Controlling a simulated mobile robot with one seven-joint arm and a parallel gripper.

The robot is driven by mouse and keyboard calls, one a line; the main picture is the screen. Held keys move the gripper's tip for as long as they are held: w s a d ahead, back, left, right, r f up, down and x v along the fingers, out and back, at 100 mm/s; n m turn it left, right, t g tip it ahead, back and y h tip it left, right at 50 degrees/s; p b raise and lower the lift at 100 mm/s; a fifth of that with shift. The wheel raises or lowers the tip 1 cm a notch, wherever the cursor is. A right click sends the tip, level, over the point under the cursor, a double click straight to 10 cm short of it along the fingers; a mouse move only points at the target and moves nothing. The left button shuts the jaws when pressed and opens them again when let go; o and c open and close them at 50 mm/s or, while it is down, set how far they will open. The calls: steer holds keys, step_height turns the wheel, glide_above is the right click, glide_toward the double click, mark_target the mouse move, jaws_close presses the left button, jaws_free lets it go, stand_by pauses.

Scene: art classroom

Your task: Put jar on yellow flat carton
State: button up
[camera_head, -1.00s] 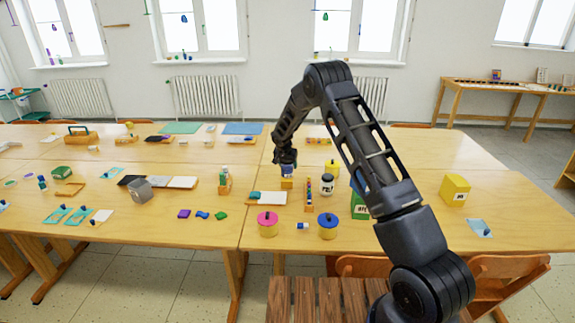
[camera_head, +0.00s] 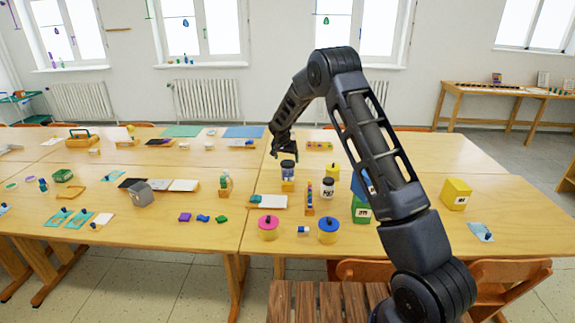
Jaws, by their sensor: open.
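A small jar (camera_head: 288,168) with a dark lid and a blue-and-white label stands upright on a small yellow carton (camera_head: 288,186), left of the middle of the right-hand table. My gripper (camera_head: 283,154) is open and empty just above and slightly behind the jar, apart from it as far as I can tell. Its fingers are small and dark in this view. A second jar, white with a black lid (camera_head: 327,188), stands on the table to the right of the carton.
A bead rack (camera_head: 309,200), pink tin (camera_head: 268,230) and blue-lidded tin (camera_head: 327,232) stand near the front. A green box (camera_head: 361,211) is partly behind my arm. A yellow cube box (camera_head: 456,193) stands at right. A white pad (camera_head: 273,202) lies left of the carton.

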steer(key=s+d+r, duration=0.4)
steer(key=d+r, duration=0.2)
steer(key=r, duration=0.3)
steer(key=s+d+r, duration=0.4)
steer(key=d+r, duration=0.2)
steer(key=r, duration=0.3)
steer(key=s+d+r, duration=1)
steer(key=s+d, duration=0.1)
steer(key=s, duration=0.2)
steer(key=s+d+r+n+y, duration=0.15)
steer(key=s+d, duration=0.25)
steer(key=s, duration=0.5)
steer(key=s+d+r+n+h, duration=0.1)
steer(key=s+d+r, duration=0.25)
steer(key=s, duration=0.55)
steer(key=s+d+f, duration=0.1)
steer(key=s+d, duration=0.1)
steer(key=s, duration=0.6)
steer(key=s+d+f, duration=0.2)
steer(key=s, duration=0.6)
steer(key=shift+f+n+y, duration=0.3)
steer(key=shift+n+y, duration=0.05)
steer(key=shift+d, duration=0.1)
